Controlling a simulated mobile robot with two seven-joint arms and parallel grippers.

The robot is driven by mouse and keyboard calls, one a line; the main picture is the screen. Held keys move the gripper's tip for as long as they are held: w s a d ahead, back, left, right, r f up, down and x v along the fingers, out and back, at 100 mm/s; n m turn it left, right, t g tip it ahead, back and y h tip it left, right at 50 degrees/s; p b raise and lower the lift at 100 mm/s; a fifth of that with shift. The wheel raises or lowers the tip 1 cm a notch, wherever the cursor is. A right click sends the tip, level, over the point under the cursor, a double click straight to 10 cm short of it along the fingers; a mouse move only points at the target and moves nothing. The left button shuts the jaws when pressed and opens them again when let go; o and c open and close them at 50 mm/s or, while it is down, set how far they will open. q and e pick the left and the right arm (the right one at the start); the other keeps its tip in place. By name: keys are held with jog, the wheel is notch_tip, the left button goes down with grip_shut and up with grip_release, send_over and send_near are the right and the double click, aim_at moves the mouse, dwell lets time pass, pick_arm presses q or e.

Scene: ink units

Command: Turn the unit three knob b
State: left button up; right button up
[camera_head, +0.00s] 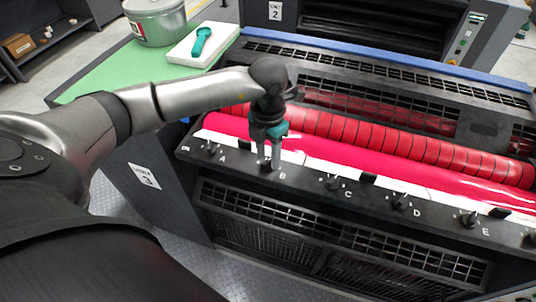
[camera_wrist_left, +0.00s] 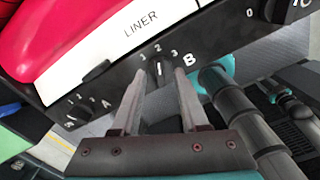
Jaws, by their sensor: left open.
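Knob B (camera_wrist_left: 159,70) is a small black knob with a white pointer line, on the dark front rail of the ink unit. The numbers 1, 2 and 3 are printed above it and the letter B beside it. My left gripper (camera_head: 268,164) points down at knob B in the head view and mostly covers it there. In the left wrist view its open fingers (camera_wrist_left: 160,85) stand on either side of the knob. I cannot tell whether they touch it. The side panel label (camera_head: 145,176) of this unit is hard to read. My right gripper is not in view.
Knob A (camera_head: 210,148) is to the left on the rail; knob C (camera_head: 333,182), knob D (camera_head: 399,201) and knob E (camera_head: 468,219) are to the right. Behind the rail lie the magenta ink roller (camera_head: 400,180) and red rollers (camera_head: 400,142). A metal can (camera_head: 158,22) stands on the green top.

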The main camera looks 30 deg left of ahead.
pick_arm(q)
jog(key=shift+f, duration=0.35)
jog(key=shift+c, duration=0.4)
grip_shut()
